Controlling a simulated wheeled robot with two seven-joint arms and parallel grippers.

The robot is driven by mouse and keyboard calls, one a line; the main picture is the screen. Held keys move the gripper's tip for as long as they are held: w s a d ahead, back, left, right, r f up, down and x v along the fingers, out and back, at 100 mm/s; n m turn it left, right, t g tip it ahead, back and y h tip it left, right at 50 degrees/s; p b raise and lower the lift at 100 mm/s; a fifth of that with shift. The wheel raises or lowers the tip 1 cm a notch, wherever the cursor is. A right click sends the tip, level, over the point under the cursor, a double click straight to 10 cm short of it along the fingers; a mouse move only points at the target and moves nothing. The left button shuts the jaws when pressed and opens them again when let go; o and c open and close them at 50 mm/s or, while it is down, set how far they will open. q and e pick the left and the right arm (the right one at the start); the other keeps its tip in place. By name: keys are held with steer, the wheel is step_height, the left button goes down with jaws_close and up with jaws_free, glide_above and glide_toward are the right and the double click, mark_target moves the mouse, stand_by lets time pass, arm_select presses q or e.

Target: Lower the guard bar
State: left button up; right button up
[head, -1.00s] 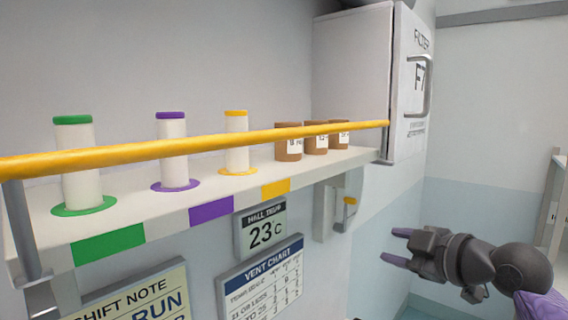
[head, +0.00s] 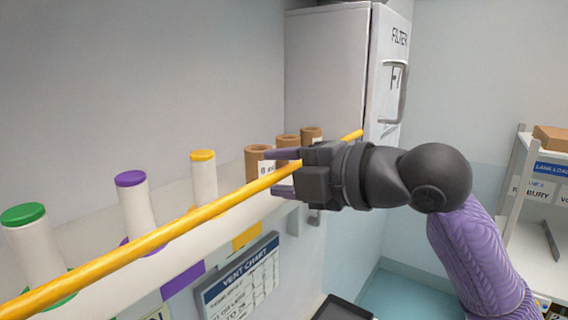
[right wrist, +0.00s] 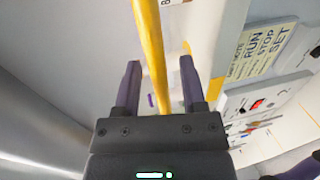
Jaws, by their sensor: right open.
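The guard bar (head: 205,212) is a long yellow rod that runs across the front of the shelf in the head view, raised above its edge. My right gripper (head: 279,173) is at the bar's right part, with its purple fingers open and pointing left. In the right wrist view, the bar (right wrist: 150,50) passes between the two open fingers of the gripper (right wrist: 156,80), and no firm grip shows. My left gripper is not in view.
Behind the bar, the shelf (head: 95,228) holds white spools with green (head: 24,215), purple (head: 131,180) and yellow (head: 203,157) caps, and brown jars (head: 257,160). A filter cabinet (head: 325,70) stands at its far end. A white rack (head: 545,200) is at right.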

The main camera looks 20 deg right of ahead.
steer(key=shift+c, duration=0.3)
jaws_close()
stand_by(1.1)
